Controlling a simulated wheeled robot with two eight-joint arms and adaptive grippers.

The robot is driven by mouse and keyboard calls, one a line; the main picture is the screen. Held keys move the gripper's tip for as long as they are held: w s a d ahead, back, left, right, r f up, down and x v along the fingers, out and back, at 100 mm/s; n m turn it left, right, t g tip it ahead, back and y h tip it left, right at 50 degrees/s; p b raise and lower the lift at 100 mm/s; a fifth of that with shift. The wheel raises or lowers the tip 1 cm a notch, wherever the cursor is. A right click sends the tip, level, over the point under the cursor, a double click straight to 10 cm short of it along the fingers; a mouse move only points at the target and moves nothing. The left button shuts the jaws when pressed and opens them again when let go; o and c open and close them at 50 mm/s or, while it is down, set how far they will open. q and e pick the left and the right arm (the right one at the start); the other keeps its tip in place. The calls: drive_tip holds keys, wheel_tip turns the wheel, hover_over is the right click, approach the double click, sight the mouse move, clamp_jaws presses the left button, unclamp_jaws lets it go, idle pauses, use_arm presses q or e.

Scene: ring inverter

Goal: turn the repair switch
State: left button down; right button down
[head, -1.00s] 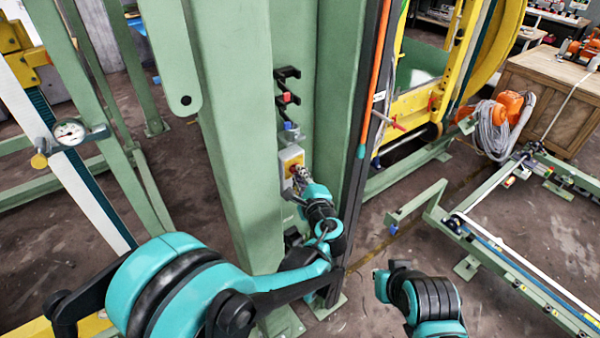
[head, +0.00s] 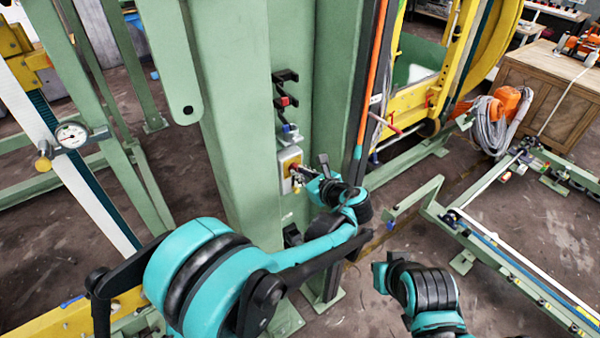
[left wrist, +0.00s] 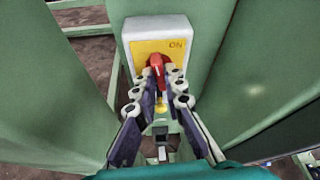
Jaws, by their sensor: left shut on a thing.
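The repair switch (head: 290,158) is a pale box with a yellow face on the green column. In the left wrist view the box (left wrist: 135,42) shows an "ON" mark at its upper right. Its red knob (left wrist: 156,63) stands between my left gripper's fingers. My left gripper (head: 297,174) reaches the switch from the right in the head view. In the left wrist view its fingers (left wrist: 161,84) are closed around the knob and hide its lower part. My right arm shows at the lower right of the head view, but no gripper fingers show there.
The green column (head: 235,150) stands around the switch, with dark brackets (head: 286,88) above it. An orange and a dark upright strip run right of it. A pressure gauge (head: 71,135) is at the left. A low green frame (head: 500,250) lies at the right on open floor.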

use_arm(q)
drive_tip(key=shift+d+m+g+y, duration=0.1)
drive_tip(key=shift+m+g+y, duration=0.25)
drive_tip(key=shift+m, duration=0.35)
drive_tip(key=c, duration=1.6)
unclamp_jaws()
